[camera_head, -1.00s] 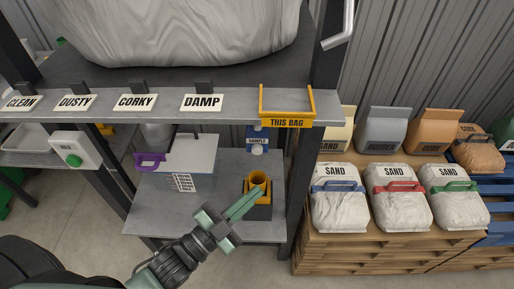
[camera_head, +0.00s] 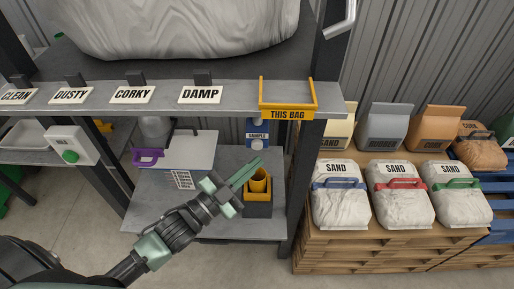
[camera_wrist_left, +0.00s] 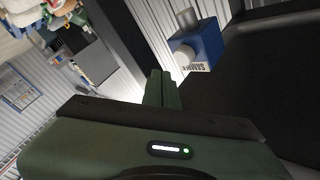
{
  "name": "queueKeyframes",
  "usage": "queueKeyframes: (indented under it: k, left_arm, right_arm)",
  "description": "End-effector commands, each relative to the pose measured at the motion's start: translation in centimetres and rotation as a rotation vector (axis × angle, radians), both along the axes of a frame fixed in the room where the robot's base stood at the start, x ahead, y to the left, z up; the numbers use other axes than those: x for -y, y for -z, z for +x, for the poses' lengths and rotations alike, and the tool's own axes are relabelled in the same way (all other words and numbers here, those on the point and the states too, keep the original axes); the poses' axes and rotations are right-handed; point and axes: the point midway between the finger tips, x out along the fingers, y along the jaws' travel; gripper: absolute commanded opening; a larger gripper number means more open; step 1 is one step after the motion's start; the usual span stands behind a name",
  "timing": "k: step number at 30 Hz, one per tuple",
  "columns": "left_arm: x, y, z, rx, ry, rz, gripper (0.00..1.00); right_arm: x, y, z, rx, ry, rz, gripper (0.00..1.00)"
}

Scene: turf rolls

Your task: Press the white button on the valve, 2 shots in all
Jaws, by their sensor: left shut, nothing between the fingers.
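The valve (camera_head: 257,129) is a blue box labelled SAMPLE under the shelf edge in the head view. Its white button (camera_head: 257,142) shows at its lower part. A gap shows between tips and valve. A yellow cup (camera_head: 258,181) stands in a dark holder behind the fingers. My right gripper is out of view.
The shelf edge with a yellow THIS BAG frame (camera_head: 288,113) overhangs the valve. A dark post (camera_head: 302,170) stands to its right. A purple-handled scoop (camera_head: 147,158) and a pale box (camera_head: 191,150) are left on the lower shelf. Sand bags (camera_head: 400,195) sit on pallets.

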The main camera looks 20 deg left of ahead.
Motion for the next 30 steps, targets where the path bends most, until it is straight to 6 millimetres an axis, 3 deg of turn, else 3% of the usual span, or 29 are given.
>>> queueKeyframes:
  k: [7, 30]
  left_arm:
    - [-0.4, -0.1, 1.4, 0.0, -0.001, 0.0, 0.0]
    - [-0.4, -0.1, 1.5, 0.0, -0.001, 0.0, 0.0]
  right_arm:
    - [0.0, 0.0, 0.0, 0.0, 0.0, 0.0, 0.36]
    - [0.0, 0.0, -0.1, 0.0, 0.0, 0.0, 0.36]
